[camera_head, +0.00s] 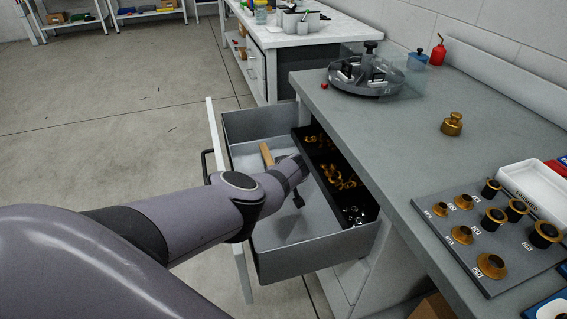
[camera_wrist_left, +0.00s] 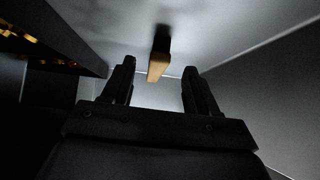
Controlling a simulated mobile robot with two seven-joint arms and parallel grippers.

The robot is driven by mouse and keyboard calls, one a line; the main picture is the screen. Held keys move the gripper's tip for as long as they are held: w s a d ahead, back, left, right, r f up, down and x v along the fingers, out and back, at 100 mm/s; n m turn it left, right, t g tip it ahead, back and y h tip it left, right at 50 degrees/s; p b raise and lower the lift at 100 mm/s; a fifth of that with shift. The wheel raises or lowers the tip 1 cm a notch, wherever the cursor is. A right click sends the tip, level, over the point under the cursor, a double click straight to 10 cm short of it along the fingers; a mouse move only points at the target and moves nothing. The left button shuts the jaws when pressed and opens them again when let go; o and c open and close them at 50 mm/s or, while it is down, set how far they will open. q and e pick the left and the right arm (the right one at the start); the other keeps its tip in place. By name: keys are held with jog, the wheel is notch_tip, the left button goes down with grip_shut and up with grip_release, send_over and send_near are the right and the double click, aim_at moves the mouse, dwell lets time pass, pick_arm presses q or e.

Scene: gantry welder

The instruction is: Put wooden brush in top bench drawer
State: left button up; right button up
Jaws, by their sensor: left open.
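The top bench drawer (camera_head: 297,262) is pulled open from the grey bench. The wooden brush (camera_head: 267,154) shows in the head view as a short piece of light wood inside the drawer, partly hidden behind my left arm. In the left wrist view the wooden brush (camera_wrist_left: 158,66) lies beyond the fingertips, with a dark part at its far end. My left gripper (camera_wrist_left: 158,70) is open and empty, with the brush in line with the gap between its fingers. In the head view my left gripper (camera_head: 298,195) is over the drawer, largely hidden by the wrist. My right gripper is not seen.
A black divided tray (camera_head: 346,217) with brass and silver small parts fills the drawer's bench side. The benchtop (camera_head: 405,130) holds a round grey fixture (camera_head: 366,78), a brass weight (camera_head: 452,124) and a board of brass parts (camera_head: 482,262). Open floor lies left of the drawer.

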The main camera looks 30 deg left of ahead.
pick_arm(q)
jog(key=shift+p+v, duration=0.95)
jog(key=shift+v, duration=0.1)
jog(key=p+v, duration=0.5)
jog(key=shift+d+r, duration=0.15)
jog(key=shift+s, duration=0.15)
